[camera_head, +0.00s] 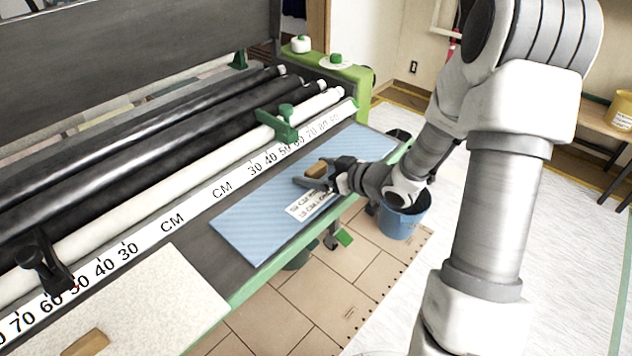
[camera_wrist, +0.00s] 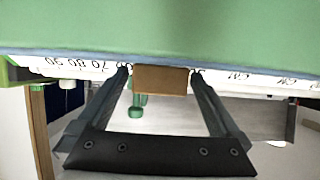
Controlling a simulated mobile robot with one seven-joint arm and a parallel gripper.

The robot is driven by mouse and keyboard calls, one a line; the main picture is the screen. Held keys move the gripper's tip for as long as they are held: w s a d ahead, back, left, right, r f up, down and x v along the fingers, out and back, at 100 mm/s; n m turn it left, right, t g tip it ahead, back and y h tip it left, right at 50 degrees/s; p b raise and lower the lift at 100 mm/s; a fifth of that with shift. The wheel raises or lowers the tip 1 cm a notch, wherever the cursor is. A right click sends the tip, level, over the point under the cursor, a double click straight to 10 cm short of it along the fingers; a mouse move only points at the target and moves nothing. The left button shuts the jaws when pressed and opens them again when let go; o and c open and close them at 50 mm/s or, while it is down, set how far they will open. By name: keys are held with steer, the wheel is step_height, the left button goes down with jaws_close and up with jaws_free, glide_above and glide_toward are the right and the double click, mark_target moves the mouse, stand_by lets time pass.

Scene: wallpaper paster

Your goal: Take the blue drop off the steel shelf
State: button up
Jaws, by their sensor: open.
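The blue drop (camera_head: 255,220) is a pale blue striped sheet lying flat on the dark grey steel shelf (camera_head: 188,232), along the machine's front. A brown block (camera_head: 317,170) is at its middle; it also shows in the wrist view (camera_wrist: 160,80). A white label with print (camera_head: 311,205) lies near the drop's front edge. My gripper (camera_head: 316,182) reaches in from the right, low over the drop. It is open, with the block between or just beyond its fingertips in the wrist view (camera_wrist: 159,74). I cannot tell whether the fingers touch the block or the sheet.
Black and white rollers and a white centimetre scale (camera_head: 220,188) run behind the drop. A green clamp (camera_head: 282,122) stands at the scale. A speckled cream sheet (camera_head: 150,300) with another brown block (camera_head: 86,342) lies at left. A blue bucket (camera_head: 402,222) stands below the front edge.

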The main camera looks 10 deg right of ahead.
steer(key=c, duration=1.4)
steer(key=shift+c, duration=0.2)
steer(key=shift+r, duration=0.1)
